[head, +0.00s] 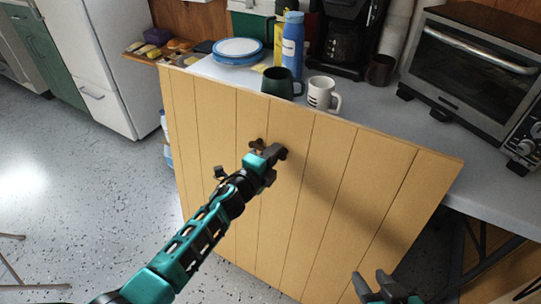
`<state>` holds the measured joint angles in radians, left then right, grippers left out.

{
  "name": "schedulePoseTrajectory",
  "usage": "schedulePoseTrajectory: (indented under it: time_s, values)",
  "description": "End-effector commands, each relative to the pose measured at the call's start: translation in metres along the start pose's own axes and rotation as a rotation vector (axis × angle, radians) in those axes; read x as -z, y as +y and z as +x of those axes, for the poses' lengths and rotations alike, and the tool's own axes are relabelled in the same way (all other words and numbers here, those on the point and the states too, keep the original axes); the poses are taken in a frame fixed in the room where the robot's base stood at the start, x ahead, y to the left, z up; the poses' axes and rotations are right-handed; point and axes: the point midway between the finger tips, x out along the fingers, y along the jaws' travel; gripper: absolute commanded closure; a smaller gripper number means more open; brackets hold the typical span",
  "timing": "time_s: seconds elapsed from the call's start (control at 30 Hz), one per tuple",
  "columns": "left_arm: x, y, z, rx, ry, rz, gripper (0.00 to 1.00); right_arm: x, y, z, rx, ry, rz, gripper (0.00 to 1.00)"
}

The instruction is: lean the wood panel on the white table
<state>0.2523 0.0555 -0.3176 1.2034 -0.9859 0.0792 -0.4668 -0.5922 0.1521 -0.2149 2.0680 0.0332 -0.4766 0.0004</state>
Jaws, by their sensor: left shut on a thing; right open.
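The wood panel (333,190) is a wide, yellowish board with vertical plank lines. It stands in front of the white table (408,122), hiding much of its front, with its top edge across the front of the tabletop. I cannot tell whether the panel touches the table, and its lower edge is partly out of view. My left gripper (268,152) is at the upper middle of the panel's face and is shut on it; the exact grip point is hard to make out. My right gripper (380,284) is open and empty in front of the panel's lower right part.
A dark mug (278,83), a white mug (322,94), a blue bottle (292,45) and a blue-rimmed container (238,50) stand behind the panel's top edge. A coffee maker (345,35) and a toaster oven (480,65) are further back. The speckled floor (75,190) at left is mostly clear.

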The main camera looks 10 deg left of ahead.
Motion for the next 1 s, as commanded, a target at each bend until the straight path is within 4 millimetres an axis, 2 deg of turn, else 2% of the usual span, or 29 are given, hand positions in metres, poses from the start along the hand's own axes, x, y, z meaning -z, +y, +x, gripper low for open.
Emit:
schedulePoseTrajectory:
  time_s: [0.03,0.37,0.4,0.7,1.0]
  values:
    - [0.000,-0.008,0.004,0.011,0.003,0.003,1.00,0.001,0.000,-0.001,0.000,0.000,0.000,0.57]
    - [0.000,-0.008,0.006,0.009,0.002,0.003,1.00,0.001,0.000,-0.001,0.000,0.000,0.000,0.57]
    - [0.000,-0.008,0.006,0.009,0.002,0.004,0.83,0.001,0.000,-0.001,0.000,0.000,0.000,0.57]
    - [0.000,-0.004,0.004,0.002,0.001,0.002,0.55,0.001,0.000,-0.001,0.000,0.000,0.000,0.57]
    - [-0.001,0.003,-0.001,-0.013,-0.002,0.000,0.55,0.002,0.000,-0.001,0.000,0.000,0.000,0.57]
